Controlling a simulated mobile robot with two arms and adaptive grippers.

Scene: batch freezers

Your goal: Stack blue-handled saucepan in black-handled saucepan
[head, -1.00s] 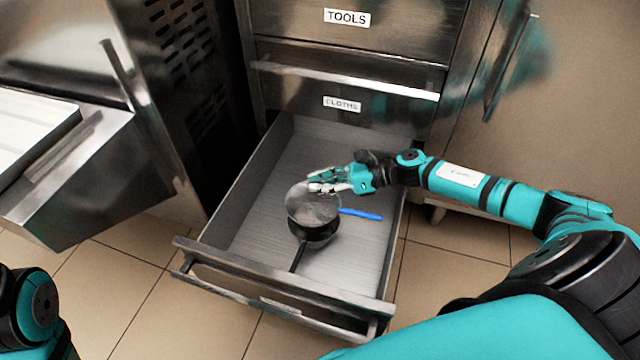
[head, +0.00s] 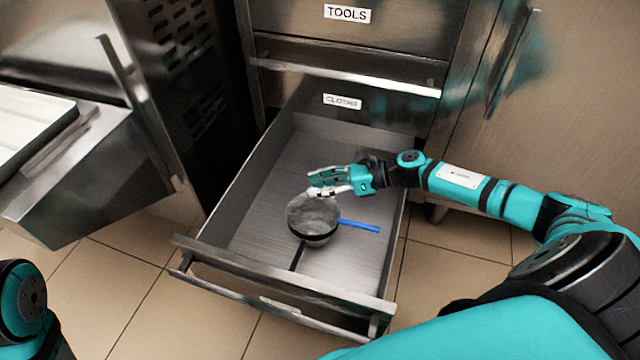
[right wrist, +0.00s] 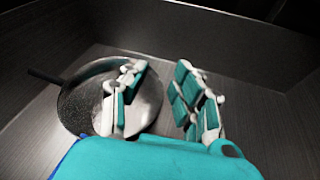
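The blue-handled saucepan (head: 313,212) sits in the black-handled saucepan (head: 314,240) inside the open drawer, looking nested and roughly level. Its blue handle (head: 358,226) points right; the black handle (head: 298,257) points toward the drawer front. My right gripper (head: 320,184) is just above the far rim of the upper pan. In the right wrist view its fingers (right wrist: 162,100) are spread, one overlapping the pan bowl (right wrist: 90,98) and one beyond the rim, with nothing gripped between them. The lower pan is mostly hidden. My left gripper is out of view.
The drawer (head: 240,195) is pulled out, with bare floor around the pans. Its front rail (head: 280,285) is nearest me. The cabinet above bears labels for cloths (head: 342,102) and tools (head: 347,15). A steel unit (head: 90,170) stands at the left.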

